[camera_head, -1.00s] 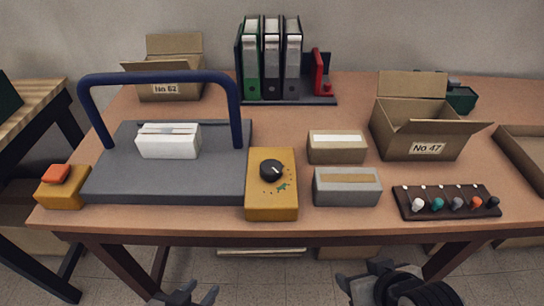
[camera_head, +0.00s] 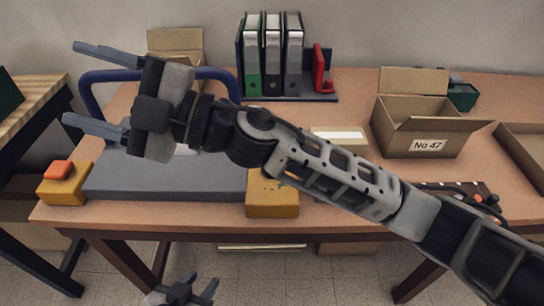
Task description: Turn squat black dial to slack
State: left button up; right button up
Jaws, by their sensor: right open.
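The yellow box (camera_head: 272,206) that bears the squat black dial stands near the front edge of the table, at the right end of a grey slab. My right arm crosses in front of its upper part, so the dial and its pointer are hidden now. A bit of green print shows on the box below the arm. My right gripper (camera_head: 70,83) is open and empty at upper left, with its fingers spread and pointing left, well left of the box. My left gripper (camera_head: 203,287) is low at the bottom edge, in front of the table, with its fingers apart and empty.
A blue arched handle (camera_head: 89,95) stands over the grey slab (camera_head: 180,185). A yellow block with an orange button (camera_head: 60,170) is at the left. Binders (camera_head: 271,60) and a box marked No 47 (camera_head: 425,130) stand behind. My arm partly hides a row of knobs at the right.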

notch_tip(320, 180, down, 11)
jog(key=d+n+g+h, duration=0.2)
jog(key=n+g+h, duration=0.3)
jog(key=n+h, duration=0.55)
jog(key=w+d+r+m+t+h, duration=0.1)
jog(key=w+d+m+t+h, duration=0.1)
jog(key=w+d+h, duration=0.55)
jog(key=w+d+r+m+t+h, duration=0.15)
jog(key=w+d+h, duration=0.3)
jog(key=d, duration=0.65)
jog(key=shift+t+y, duration=0.25)
jog(key=shift+t, duration=0.1)
jog(key=f, duration=0.5)
jog(key=f+p, duration=0.1)
jog(key=f, duration=0.4)
jog(key=f+p, duration=0.1)
jog(key=f, duration=0.5)
jog(key=shift+w+a, duration=0.15)
jog(key=shift+w, duration=0.25)
jog(key=c, duration=1)
